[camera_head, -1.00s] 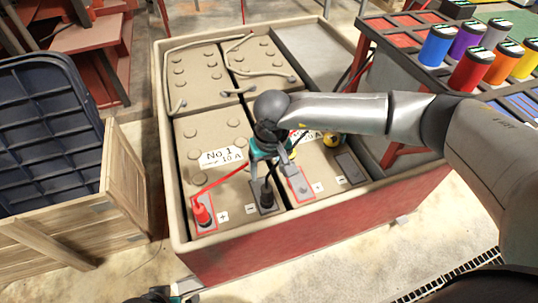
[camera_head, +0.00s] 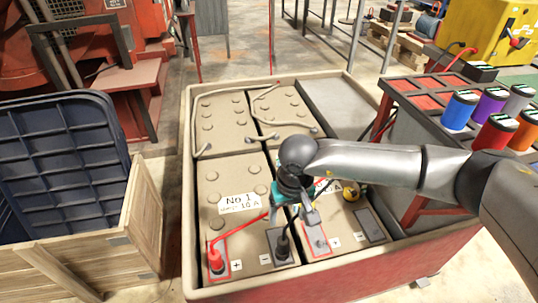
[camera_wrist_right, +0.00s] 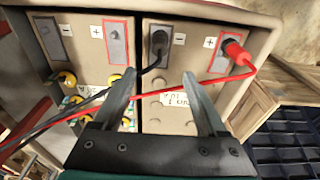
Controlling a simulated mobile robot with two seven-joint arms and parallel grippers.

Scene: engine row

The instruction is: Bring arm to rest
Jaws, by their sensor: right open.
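My right arm reaches in from the right in the head view. Its gripper (camera_head: 308,212) hangs over the front batteries, open, and its fingers (camera_wrist_right: 160,85) show spread and empty in the wrist view. The No 1 battery (camera_head: 232,180) has a red plug (camera_head: 215,262) on its plus terminal and a black plug (camera_head: 282,250) on its minus terminal. Both also show in the wrist view, red (camera_wrist_right: 234,50) and black (camera_wrist_right: 158,42). The neighbouring battery's plus terminal (camera_head: 318,241) is bare. Its label is partly hidden by my gripper. My left gripper is out of view.
The batteries stand in a rimmed red box (camera_head: 350,282). A wooden crate (camera_head: 140,230) with a blue bin (camera_head: 70,150) is at left. A rack with coloured cans (camera_head: 459,110) stands at right. Red and black cables (camera_wrist_right: 90,110) pass beneath my fingers.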

